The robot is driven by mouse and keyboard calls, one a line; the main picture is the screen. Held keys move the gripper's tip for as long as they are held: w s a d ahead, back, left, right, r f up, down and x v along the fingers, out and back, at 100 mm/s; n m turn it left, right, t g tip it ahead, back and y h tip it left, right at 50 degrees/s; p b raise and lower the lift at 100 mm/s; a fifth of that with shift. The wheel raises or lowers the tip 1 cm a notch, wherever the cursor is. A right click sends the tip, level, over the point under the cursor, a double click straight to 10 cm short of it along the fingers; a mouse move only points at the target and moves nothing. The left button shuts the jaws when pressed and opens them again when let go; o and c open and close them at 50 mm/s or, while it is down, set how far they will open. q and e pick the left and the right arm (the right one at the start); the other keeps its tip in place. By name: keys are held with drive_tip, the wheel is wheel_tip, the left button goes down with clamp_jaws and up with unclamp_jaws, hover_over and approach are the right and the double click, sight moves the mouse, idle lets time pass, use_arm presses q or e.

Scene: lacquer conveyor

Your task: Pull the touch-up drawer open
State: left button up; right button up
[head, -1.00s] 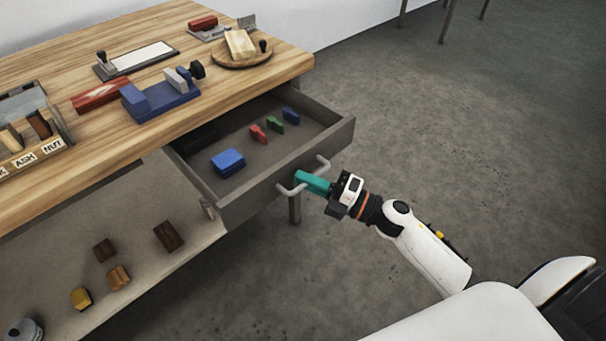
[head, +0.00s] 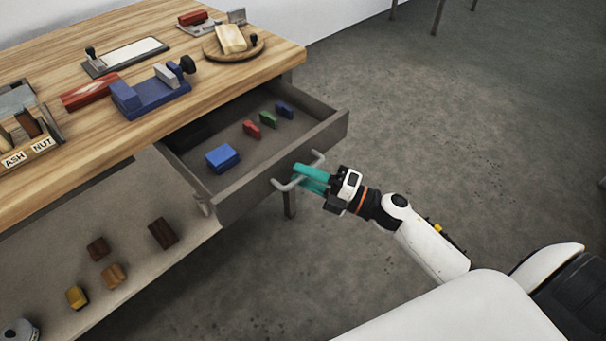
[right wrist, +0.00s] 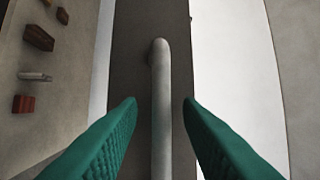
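The touch-up drawer (head: 240,198) stands pulled out from under the wooden workbench, its inside showing. Its grey bar handle (head: 283,186) runs along the front face. My right gripper (head: 311,178) is at the handle with its teal fingers parted. In the right wrist view the handle bar (right wrist: 161,105) passes between the two fingers (right wrist: 160,105), with a gap on each side, so the gripper is open and not clamped on it. My left gripper is not in view.
In the drawer lie a blue block (head: 222,158) and small red, green and blue pieces. A blue clamp-like tool (head: 150,97) and a round board (head: 233,45) are on the bench top (head: 200,104). Wood blocks (head: 163,233) lie on the lower shelf. The floor to the right is clear.

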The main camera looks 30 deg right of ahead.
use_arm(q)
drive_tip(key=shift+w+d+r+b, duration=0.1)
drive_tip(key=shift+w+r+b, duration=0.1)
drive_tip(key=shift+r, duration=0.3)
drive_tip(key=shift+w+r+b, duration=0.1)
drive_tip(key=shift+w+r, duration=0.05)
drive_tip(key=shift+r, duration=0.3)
use_arm(e)
drive_tip(key=v, duration=1.1)
drive_tip(key=shift+s, duration=0.2)
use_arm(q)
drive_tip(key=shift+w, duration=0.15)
